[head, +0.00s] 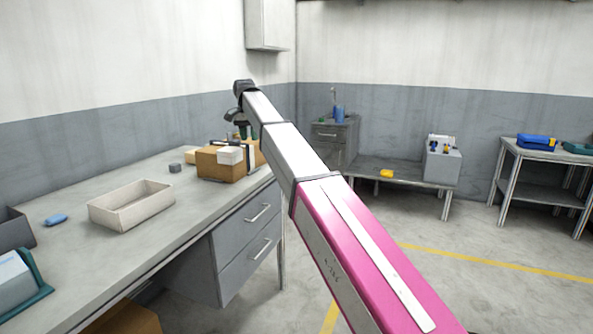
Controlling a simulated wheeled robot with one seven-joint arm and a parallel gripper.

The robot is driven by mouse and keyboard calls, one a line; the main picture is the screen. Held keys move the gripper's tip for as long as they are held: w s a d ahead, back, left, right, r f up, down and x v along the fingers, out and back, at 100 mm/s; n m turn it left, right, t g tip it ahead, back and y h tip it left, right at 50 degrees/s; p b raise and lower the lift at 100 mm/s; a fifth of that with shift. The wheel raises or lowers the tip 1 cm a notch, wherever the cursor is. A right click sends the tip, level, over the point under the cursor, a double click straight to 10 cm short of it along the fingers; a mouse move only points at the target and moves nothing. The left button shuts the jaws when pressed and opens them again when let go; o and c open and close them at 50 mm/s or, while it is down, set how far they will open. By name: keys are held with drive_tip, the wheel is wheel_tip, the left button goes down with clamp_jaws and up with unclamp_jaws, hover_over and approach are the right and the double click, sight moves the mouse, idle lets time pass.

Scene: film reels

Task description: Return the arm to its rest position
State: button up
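My arm, pink near me and pale grey farther out, reaches forward from the lower right towards the far end of the long grey workbench (168,230). My gripper (243,131) is at its far end, small and dark, beside or above the brown box (221,166). The arm's last links partly cover the gripper. I cannot see whether its fingers are open or shut, or whether they touch anything.
The workbench also holds a pale open tray (130,208), a blue item (55,220) and a small grey block (175,168). A low bench (400,181) and a shelved table (545,152) stand at the back right. The floor (480,240) on the right is clear.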

drive_tip(key=s+d+f+n, duration=0.1)
drive_tip(key=s+d+f, duration=0.2)
drive_tip(key=d+f, duration=0.5)
drive_tip(key=s+d+f, duration=0.3)
drive_tip(key=d+f, duration=0.2)
drive_tip(key=f, duration=0.6)
drive_tip(key=s+d+f+n, duration=0.1)
drive_tip(key=s+d+f, duration=0.2)
drive_tip(key=d+f, duration=0.5)
drive_tip(key=s+d+f+n, duration=0.1)
drive_tip(key=s+d+f, duration=0.7)
drive_tip(key=s+f, duration=0.2)
drive_tip(key=s+d+f+n, duration=0.1)
drive_tip(key=s+d+f, duration=0.7)
drive_tip(key=s+f, duration=0.2)
drive_tip(key=shift+s+f+y, duration=0.4)
drive_tip(key=shift+s, duration=0.65)
